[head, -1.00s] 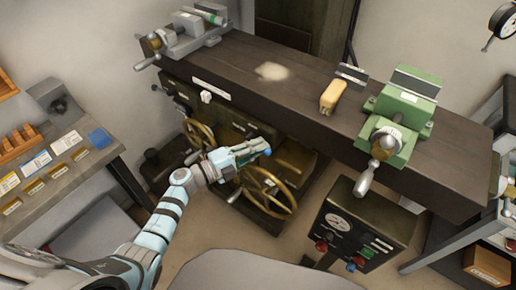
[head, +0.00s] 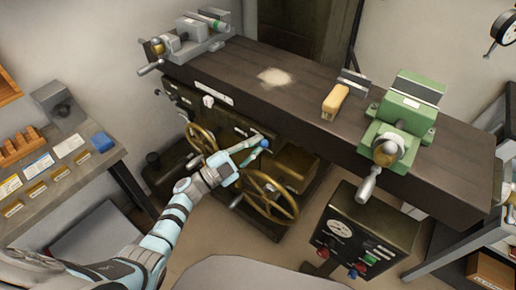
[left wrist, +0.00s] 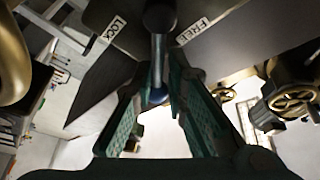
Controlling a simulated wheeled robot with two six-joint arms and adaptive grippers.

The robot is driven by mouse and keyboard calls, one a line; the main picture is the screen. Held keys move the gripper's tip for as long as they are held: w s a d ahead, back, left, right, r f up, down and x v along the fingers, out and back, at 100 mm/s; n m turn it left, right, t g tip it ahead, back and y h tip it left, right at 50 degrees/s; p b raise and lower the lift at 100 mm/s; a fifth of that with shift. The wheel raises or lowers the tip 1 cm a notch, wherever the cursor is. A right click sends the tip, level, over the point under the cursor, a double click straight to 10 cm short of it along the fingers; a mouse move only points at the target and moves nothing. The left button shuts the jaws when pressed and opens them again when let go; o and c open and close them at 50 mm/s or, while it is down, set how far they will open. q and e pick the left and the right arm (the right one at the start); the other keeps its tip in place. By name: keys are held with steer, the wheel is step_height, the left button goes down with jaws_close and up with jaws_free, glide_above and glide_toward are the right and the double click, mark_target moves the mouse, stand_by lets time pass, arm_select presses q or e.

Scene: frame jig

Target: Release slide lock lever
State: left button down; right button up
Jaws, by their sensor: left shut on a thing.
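The slide lock lever (left wrist: 158,62) is a grey metal rod with a dark blue knob (left wrist: 156,96) at its end. In the left wrist view it points from a dark round pivot down between my fingers, between a LOCK label (left wrist: 115,28) and a FREE label (left wrist: 194,31). My left gripper (left wrist: 160,95) is shut on the lever, one green padded finger on each side. In the head view my left gripper (head: 257,145) is at the machine's front, with the blue knob (head: 264,143) at its fingertips. The lever's rod is largely hidden there. My right gripper is out of view.
Brass handwheels (head: 268,196) are close below and left (head: 201,139) of the gripper. The dark machine table (head: 305,110) above carries a green vise (head: 402,115), a grey vise (head: 190,40) and a brush (head: 335,100). A control box (head: 345,228) stands at the lower right.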

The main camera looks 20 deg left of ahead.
arm_select(q)
steer(key=shift+w+a+r+n+t+y, duration=0.15)
steer(key=shift+a+r+n+t+y, duration=0.35)
steer(key=shift+n, duration=1.05)
steer(key=shift+w+a+f+n+t+y, duration=0.25)
steer(key=shift+n+t, duration=0.5)
steer(key=shift+n, duration=0.75)
steer(key=shift+w+a+r+n+t+y, duration=0.1)
steer(key=shift+a+r+n+t+y, duration=0.45)
steer(key=shift+n, duration=1)
steer(key=shift+d+f, duration=0.1)
steer(key=c, duration=1.7)
jaws_free()
steer(key=v, duration=1.2)
steer(key=shift+s+f, duration=0.1)
steer(key=shift+f, duration=0.05)
